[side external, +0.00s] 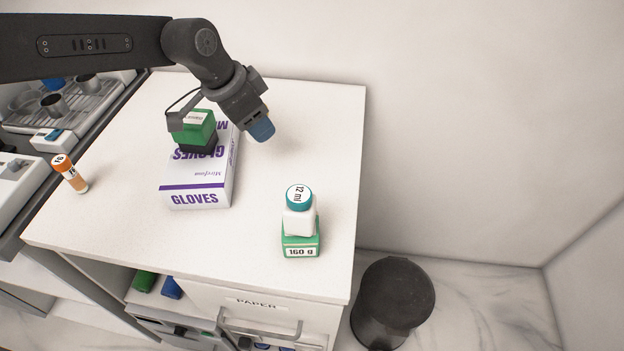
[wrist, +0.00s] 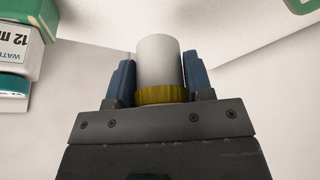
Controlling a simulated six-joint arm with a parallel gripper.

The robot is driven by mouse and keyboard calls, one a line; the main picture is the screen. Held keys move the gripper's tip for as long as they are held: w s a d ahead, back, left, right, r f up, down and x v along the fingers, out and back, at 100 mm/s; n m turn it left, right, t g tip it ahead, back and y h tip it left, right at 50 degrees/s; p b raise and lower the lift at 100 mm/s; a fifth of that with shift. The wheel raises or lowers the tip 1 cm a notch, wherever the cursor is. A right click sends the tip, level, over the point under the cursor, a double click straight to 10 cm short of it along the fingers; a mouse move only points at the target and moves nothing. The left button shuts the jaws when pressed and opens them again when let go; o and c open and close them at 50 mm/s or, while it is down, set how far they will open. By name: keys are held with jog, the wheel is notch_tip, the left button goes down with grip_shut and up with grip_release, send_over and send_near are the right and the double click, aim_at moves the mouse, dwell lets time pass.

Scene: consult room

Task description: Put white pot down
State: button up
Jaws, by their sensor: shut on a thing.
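The white pot (wrist: 160,62) is a white cylinder with a ribbed yellow band at its near end. In the wrist view it sits between the two blue fingers of my gripper (wrist: 160,85), which is shut on it. In the side view my gripper (side external: 262,130) hangs tilted over the back right part of the white counter top (side external: 130,210), right of the glove box. The pot is hidden there behind the blue fingers. I cannot tell how far its end is from the surface.
A glove box (side external: 195,185) carries a green and black block (side external: 194,130). A white teal-capped bottle (side external: 299,222) stands on a green box (side external: 301,244) near the front right. An orange-capped vial (side external: 70,173) is at left. The counter's right side has free room; a dark bin (side external: 392,300) stands below.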

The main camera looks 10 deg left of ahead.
send_over(318, 185)
jog(key=a, duration=0.1)
jog(key=f, duration=0.4)
jog(key=s+f, duration=0.1)
jog(key=f, duration=0.1)
jog(key=shift+f, duration=2)
jog(key=shift+f, duration=0.2)
jog(key=o, duration=0.9)
jog(key=v, duration=1.2)
jog(key=shift+r, duration=0.25)
